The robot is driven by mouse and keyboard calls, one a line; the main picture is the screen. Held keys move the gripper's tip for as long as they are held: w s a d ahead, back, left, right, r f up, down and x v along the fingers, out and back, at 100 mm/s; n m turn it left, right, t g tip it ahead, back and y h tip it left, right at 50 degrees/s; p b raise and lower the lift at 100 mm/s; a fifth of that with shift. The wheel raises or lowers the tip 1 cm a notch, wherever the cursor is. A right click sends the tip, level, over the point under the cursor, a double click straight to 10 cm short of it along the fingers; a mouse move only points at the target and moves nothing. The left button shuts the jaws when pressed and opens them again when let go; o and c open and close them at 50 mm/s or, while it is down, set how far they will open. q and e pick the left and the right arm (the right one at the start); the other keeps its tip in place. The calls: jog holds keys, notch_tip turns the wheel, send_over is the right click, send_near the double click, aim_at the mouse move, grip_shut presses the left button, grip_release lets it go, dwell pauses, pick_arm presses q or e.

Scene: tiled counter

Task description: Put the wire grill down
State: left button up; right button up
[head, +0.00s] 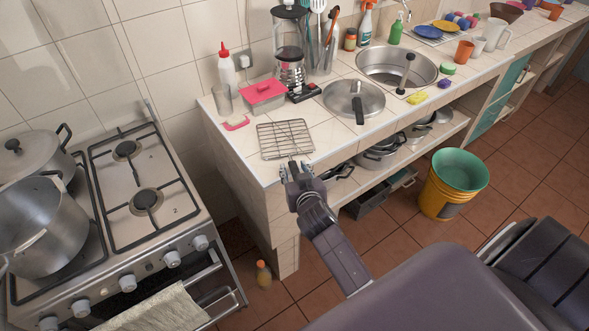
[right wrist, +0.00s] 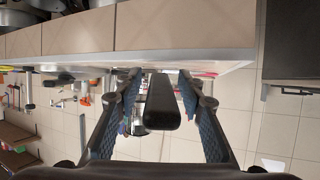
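The wire grill (head: 285,138) is a dark metal grid lying about flat at the left end of the tiled counter (head: 240,135). I cannot tell whether all of it touches the surface. My right gripper (head: 294,172) is at the counter's front edge, at the grill's near side. In the right wrist view, which looks upside down, its two fingers (right wrist: 157,115) are spread. A black handle (right wrist: 160,102) lies between them with a gap on both sides; it seems to be the grill's. My left gripper is not in view.
The stove (head: 150,200) is to the left. Pots sit on the shelf below. A yellow bucket (head: 440,195) stands on the floor.

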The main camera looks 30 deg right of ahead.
jog(key=shift+r, duration=0.15)
jog(key=b+v, duration=0.2)
jog(key=v, duration=1)
jog(key=s+a+f+n+g+y, duration=0.1)
jog(key=s+a+f+g, duration=0.15)
jog(key=f, duration=0.85)
jog(key=s+a+f+n+g+y, duration=0.1)
jog(key=s+a+f+n+y, duration=0.2)
jog(key=f, duration=0.7)
jog(key=s+a+f+g, duration=0.25)
jog(key=s+f, duration=0.25)
jog(key=f, duration=0.6)
jog(key=s+d+f+g, duration=0.1)
jog(key=s+f+g, duration=0.1)
jog(key=s+f, duration=0.4)
jog(key=s+d+f+n+g, duration=0.1)
jog(key=s+f, duration=0.5)
jog(key=s, duration=0.7)
jog(key=s+d+f+n+g, duration=0.1)
jog(key=s+f+g, duration=0.2)
jog(key=s+f, duration=0.3)
jog(key=s, duration=0.4)
jog(key=shift+s+d+f, duration=0.2)
jog(key=shift+s+f, duration=0.1)
jog(key=shift+f, duration=0.1)
